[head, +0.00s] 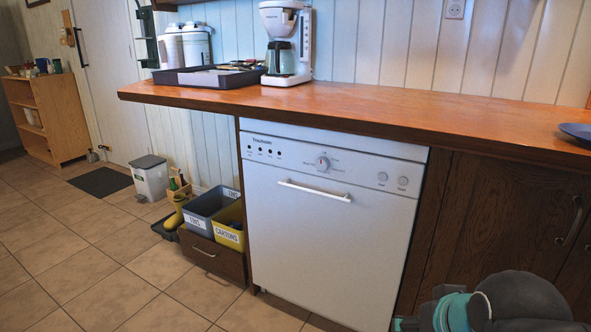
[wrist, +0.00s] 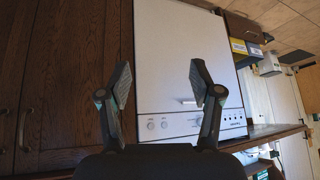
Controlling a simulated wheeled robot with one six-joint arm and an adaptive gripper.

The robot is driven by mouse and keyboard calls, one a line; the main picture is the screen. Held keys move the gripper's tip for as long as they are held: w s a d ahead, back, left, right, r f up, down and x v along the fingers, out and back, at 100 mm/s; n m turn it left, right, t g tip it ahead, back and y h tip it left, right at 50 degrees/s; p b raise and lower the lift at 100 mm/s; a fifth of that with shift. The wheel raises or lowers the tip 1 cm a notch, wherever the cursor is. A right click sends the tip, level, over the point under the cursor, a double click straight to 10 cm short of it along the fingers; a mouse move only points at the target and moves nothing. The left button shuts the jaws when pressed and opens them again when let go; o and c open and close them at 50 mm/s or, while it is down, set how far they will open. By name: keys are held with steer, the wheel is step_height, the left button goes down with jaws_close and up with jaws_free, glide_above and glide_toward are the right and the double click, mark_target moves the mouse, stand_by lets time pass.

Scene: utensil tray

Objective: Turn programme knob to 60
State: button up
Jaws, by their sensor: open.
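The programme knob (head: 323,163) is a small round dial in the middle of the white dishwasher's control panel, with small print around it that is too small to read. The dishwasher (head: 318,245) stands under the wooden counter with its door shut. In the head view part of my arm shows at the bottom right; the fingertips are not in view.
The wooden counter (head: 400,98) overhangs the panel. A white bar handle (head: 314,190) sits on the door below the knob. Two more buttons are at the panel's right. Bins stand left of the dishwasher, the yellow one (head: 229,238) nearest. The floor in front is clear.

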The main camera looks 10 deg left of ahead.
mark_target(321, 166)
steer(key=w+a+r+t+y, duration=0.1)
steer(key=w+a+r+t, duration=0.25)
steer(key=w+a, duration=0.4)
steer(key=w+a+r+m+t, duration=0.15)
steer(key=w+a+r, duration=0.35)
steer(key=w, duration=0.6)
steer(key=w+a+r+t+y, duration=0.1)
steer(key=w+a+r+t, duration=0.25)
steer(key=w+a, duration=0.4)
steer(key=w+a+f+m+h+p, duration=0.1)
steer(key=w+a+f+m+h, duration=0.55)
steer(key=h, duration=0.35)
steer(key=shift+t, duration=0.45)
steer(key=x, duration=1.3)
steer(key=shift+w+d+p, duration=0.25)
steer(key=shift+d+p, duration=0.15)
steer(key=shift+r, duration=0.1)
steer(key=c, duration=1.1)
